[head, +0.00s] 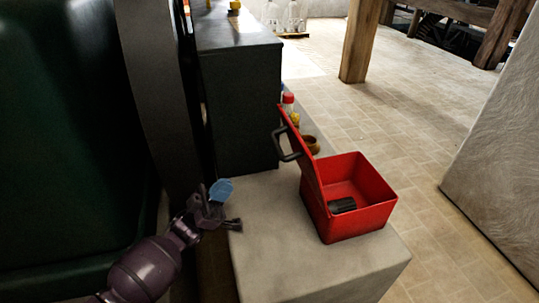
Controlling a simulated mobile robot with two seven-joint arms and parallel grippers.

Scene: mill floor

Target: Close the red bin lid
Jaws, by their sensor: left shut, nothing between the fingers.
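The red bin (375,222) stands on a pale stone block, with its opening upward. Its red lid (307,158) is open and stands steeply up from the bin's left side, leaning left. A dark handle (288,147) sticks out from the lid's left face. A black object (342,205) lies inside the bin. My left gripper (222,205) is shut and empty, left of the bin near the block's left edge, apart from the lid and handle. A light blue piece shows at the gripper; I cannot tell whether it is part of it. My right gripper is out of view.
The stone block (270,248) has bare room in front and left of the bin. A dark grey cabinet (240,115) stands behind. A red-capped bottle (289,102) and a brown pot (311,145) are behind the lid. A large dark green machine (70,130) fills the left.

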